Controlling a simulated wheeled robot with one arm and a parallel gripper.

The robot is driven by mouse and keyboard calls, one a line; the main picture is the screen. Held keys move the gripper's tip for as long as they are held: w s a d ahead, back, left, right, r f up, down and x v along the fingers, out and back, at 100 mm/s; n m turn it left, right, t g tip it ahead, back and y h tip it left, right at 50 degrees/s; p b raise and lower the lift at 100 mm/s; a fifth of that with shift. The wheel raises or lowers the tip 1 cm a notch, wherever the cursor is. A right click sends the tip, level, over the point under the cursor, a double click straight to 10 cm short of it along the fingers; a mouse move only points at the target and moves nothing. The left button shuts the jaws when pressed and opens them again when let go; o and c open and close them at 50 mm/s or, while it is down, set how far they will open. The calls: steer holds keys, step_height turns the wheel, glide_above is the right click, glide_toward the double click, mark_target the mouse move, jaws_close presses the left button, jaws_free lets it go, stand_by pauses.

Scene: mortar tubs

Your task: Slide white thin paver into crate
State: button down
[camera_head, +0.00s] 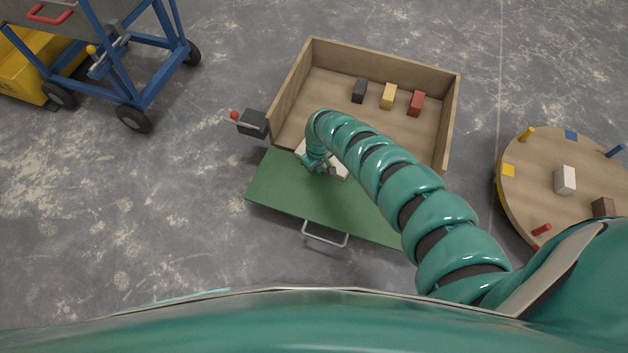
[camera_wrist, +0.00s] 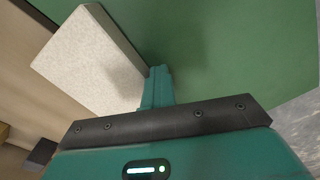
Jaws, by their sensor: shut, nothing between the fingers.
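The white thin paver (camera_wrist: 88,62) lies flat in the wrist view, between the green board and the wooden floor. In the head view the paver (camera_head: 340,171) is partly hidden by my arm, at the open front of the wooden crate (camera_head: 385,66). The paver appears to straddle the edge of the green board (camera_head: 290,190). My gripper (camera_head: 326,169) is shut and empty, low over the board by the paver's near side. In the wrist view my gripper's fingertips (camera_wrist: 157,76) are beside the paver's edge; I cannot tell whether they touch it.
Black (camera_head: 359,90), yellow (camera_head: 388,96) and red (camera_head: 416,103) blocks stand inside the crate at the back. A dark box with a red knob (camera_head: 253,123) is by the crate's left front corner. A round table (camera_head: 530,190) stands right, a blue cart (camera_head: 120,60) upper left.

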steer(key=shift+w+d+b, duration=0.4)
steer(key=shift+w+b, duration=0.75)
steer(key=shift+b, duration=0.35)
steer(key=shift+w+d+b, duration=0.4)
steer(key=shift+w+b, duration=0.8)
steer(key=shift+b, duration=0.3)
steer(key=shift+w+d+b, duration=0.4)
steer(key=shift+w+b, duration=0.75)
steer(key=shift+b, duration=0.35)
steer(key=shift+w+d+f+b, duration=0.15)
steer(key=shift+w+b, duration=0.2)
steer(key=shift+b, duration=0.35)
steer(key=shift+w+d+b, duration=0.1)
steer(key=shift+w+b, duration=0.2)
steer(key=shift+b, duration=0.4)
steer(key=shift+w+d+b, duration=0.25)
steer(key=shift+w+b, duration=0.45)
steer(key=shift+b, duration=0.65)
steer(key=shift+w+d+b, duration=0.3)
steer(key=shift+w+b, duration=0.5)
steer(key=shift+b, duration=1.2)
steer(key=shift+w+d+b, duration=0.1)
steer(key=shift+w+b, duration=0.3)
steer(key=shift+b, duration=0.6)
steer(key=shift+w+r, duration=0.1)
steer(key=shift+r, duration=0.15)
